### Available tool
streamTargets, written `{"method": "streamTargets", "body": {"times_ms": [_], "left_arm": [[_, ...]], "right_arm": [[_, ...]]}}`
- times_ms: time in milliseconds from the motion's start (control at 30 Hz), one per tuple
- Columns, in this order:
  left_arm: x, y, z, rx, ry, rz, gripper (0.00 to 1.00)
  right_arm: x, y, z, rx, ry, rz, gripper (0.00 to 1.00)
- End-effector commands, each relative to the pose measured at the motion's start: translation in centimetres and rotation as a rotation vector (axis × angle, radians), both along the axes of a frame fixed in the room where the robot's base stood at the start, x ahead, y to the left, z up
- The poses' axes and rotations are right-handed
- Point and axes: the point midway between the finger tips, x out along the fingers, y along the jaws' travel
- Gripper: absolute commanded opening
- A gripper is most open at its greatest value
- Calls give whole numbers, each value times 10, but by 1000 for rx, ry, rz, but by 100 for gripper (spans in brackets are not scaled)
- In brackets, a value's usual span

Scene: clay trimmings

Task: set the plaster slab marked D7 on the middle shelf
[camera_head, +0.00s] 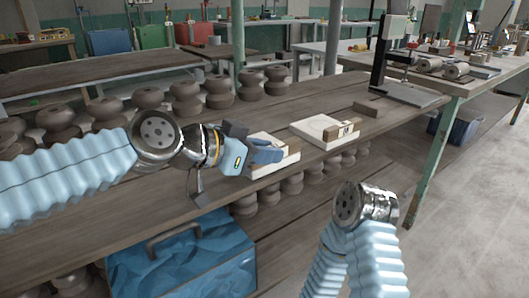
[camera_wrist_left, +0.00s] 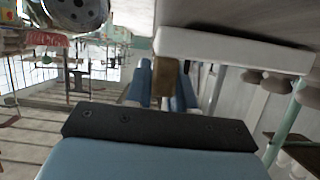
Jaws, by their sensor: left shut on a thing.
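My left gripper (camera_head: 268,152) is at the front edge of the long wooden table. It is shut on the brown block (camera_wrist_left: 168,80) at the edge of a white slab (camera_head: 262,170); in the left wrist view the white slab (camera_wrist_left: 235,48) lies beside the blue fingers. No mark can be read on this slab, and the gripper hides part of it. A second white slab (camera_head: 318,128) lies on the table to the right, with a brown block carrying a small label too small to read. I cannot tell which shelf is the middle one. My right gripper is out of view.
Dark clay pieces (camera_head: 186,97) stand in a row along the table's back. More clay pieces (camera_head: 292,183) stand on a shelf below the tabletop. A blue box (camera_head: 190,262) sits below at front left. A loose brown block (camera_head: 366,108) lies near a stand (camera_head: 410,94).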

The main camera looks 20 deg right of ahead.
Motion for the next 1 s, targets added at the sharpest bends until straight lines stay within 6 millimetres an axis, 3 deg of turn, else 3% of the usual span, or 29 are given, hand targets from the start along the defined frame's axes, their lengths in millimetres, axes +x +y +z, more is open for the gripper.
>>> {"method": "streamTargets", "body": {"times_ms": [167, 200, 367, 667, 833, 1000], "left_arm": [[0, 0, -6, 4, 7, -2, 0], [-1, 0, -7, 5, 10, -2, 26], [-1, 0, -10, 8, 14, -4, 49], [0, 0, -9, 9, 18, -4, 49], [0, 0, 7, 8, 16, -4, 49], [-11, 38, 15, 5, 7, 7, 49]], "right_arm": [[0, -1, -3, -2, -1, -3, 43], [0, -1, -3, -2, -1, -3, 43], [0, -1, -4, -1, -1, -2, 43], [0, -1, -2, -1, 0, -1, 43], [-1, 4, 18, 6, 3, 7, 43], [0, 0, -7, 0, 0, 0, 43]]}}
